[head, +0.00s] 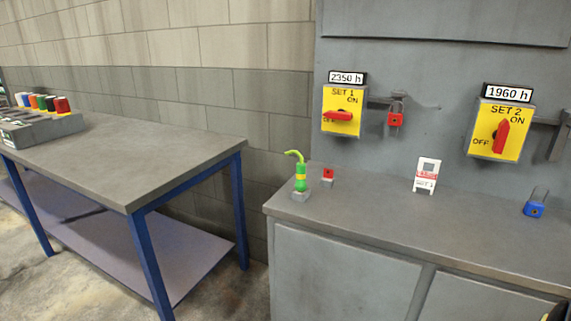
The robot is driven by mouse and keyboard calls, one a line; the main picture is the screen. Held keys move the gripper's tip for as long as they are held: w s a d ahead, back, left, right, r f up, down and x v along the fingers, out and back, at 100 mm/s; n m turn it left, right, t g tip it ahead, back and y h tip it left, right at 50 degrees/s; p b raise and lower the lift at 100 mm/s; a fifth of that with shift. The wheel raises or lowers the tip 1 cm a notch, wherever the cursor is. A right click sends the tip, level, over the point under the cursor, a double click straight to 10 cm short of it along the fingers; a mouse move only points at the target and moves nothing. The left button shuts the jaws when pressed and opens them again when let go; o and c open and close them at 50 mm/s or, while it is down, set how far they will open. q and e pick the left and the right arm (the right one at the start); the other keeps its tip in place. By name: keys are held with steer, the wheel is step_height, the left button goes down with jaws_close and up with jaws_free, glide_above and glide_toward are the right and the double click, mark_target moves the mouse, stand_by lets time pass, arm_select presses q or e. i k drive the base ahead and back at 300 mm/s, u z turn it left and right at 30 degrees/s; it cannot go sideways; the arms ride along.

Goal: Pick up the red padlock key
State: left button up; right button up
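A small red piece (328,173) stands upright on a small grey block near the back left of the grey cabinet top. It looks like the red key, but it is too small to make out its shape. A red padlock (396,119) hangs from a bracket on the panel, right of the SET 1 switch (344,110). Neither of my grippers can be made out in the head view.
A green and yellow tool (300,178) stands just left of the red piece. The SET 2 switch (500,132) is on the panel. A blue-legged table (150,160) stands left, across a gap.

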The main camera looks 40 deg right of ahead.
mark_target(327, 174)
steer(key=z, duration=1.1)
steer(key=i, duration=0.9)
steer(key=z, duration=0.85)
